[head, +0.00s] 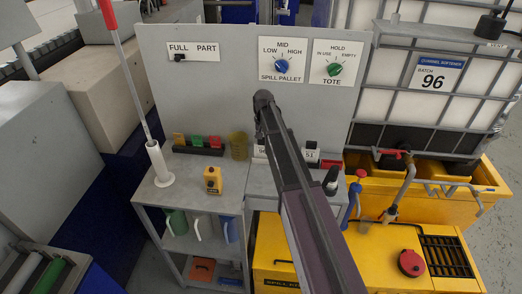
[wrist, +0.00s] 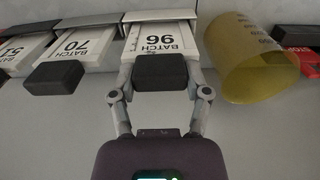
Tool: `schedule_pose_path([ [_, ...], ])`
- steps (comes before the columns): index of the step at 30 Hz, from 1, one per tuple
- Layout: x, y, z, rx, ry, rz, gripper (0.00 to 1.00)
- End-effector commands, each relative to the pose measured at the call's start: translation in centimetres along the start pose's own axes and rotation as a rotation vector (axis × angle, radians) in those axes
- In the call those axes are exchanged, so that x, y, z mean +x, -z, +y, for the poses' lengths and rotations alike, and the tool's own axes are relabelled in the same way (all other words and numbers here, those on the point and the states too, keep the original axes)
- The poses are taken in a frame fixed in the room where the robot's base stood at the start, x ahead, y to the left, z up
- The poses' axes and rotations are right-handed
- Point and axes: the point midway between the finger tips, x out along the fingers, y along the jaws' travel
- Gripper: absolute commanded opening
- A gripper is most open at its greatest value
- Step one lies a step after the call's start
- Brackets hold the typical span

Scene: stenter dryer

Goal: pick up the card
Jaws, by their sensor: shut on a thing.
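Three white batch cards with black grip blocks sit in a row in grey holders in the wrist view, upside down. The batch 96 card (wrist: 163,40) is in front of my gripper (wrist: 160,78), with a finger on each side of its black block (wrist: 161,73). My gripper is shut on this card, whose top edge is still at its holder (wrist: 160,15). The batch 70 card (wrist: 84,46) and batch 51 card (wrist: 20,48) are beside it. In the head view my arm hides the middle of the row and the gripper; the batch 51 card (head: 310,155) shows.
A yellow translucent cylinder (wrist: 246,62) is close to the right of my gripper, with a red stop piece (wrist: 301,62) beyond it. In the head view a grey panel (head: 220,95) with switches stands behind. A tote labelled batch 96 (head: 436,76) stands at right.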

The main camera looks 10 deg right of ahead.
Motion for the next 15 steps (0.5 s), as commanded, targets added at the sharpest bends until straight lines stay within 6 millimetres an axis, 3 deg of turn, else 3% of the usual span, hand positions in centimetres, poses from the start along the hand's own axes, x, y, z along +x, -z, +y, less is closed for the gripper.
schedule_pose_path([
  [15, -0.83, -0.01, -0.05, 0.0, 0.0, 0.0, 0.14],
])
